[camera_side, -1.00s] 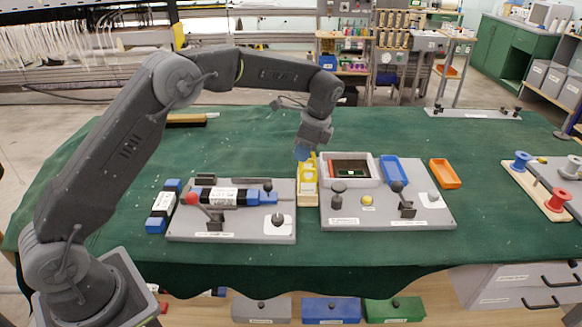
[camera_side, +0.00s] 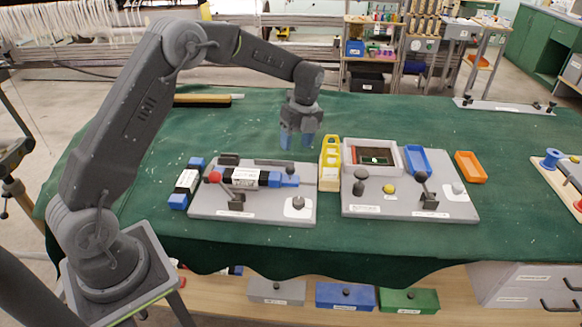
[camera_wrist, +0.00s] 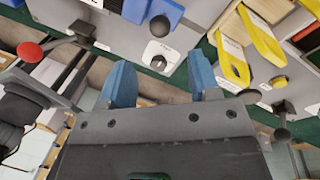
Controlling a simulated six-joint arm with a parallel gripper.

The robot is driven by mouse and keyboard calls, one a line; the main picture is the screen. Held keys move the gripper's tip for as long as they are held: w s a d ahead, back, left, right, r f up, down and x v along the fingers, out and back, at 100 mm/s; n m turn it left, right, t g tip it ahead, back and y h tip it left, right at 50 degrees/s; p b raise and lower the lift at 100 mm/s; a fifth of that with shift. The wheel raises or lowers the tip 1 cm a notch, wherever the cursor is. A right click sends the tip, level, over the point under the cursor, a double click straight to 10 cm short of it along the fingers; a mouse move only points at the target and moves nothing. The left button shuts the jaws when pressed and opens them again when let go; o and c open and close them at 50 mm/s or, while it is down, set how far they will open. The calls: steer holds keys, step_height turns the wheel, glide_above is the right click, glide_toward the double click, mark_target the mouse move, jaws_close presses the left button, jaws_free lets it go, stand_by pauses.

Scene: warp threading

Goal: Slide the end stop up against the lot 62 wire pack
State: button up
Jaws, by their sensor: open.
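A dark wire pack (camera_side: 246,179) with a white label and blue end parts lies on the left grey fixture plate (camera_side: 205,208). A blue block (camera_side: 287,180) sits at its right end; I cannot tell for sure that it is the end stop. A second similar pack (camera_side: 186,182) lies on the cloth left of the plate. Their lot numbers are too small to read. My gripper (camera_side: 299,142) is open and empty, pointing down above the cloth near the plate's back right corner. In the wrist view its blue fingers (camera_wrist: 162,85) are apart with nothing between them.
A red-knobbed lever (camera_side: 216,177) stands at the plate's left and a round knob (camera_side: 298,203) at its front right. A yellow rack (camera_side: 329,165) stands between the two plates. The right plate (camera_side: 400,206) holds a framed tray and levers.

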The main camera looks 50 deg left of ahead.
mark_target(291, 166)
steer(key=f, duration=0.2)
steer(key=s+f, duration=0.1)
steer(key=f, duration=0.5)
steer(key=shift+s+a+f, duration=0.15)
steer(key=shift+s+f, duration=0.1)
steer(key=shift+s, duration=0.1)
steer(key=shift+c, duration=0.5)
jaws_close()
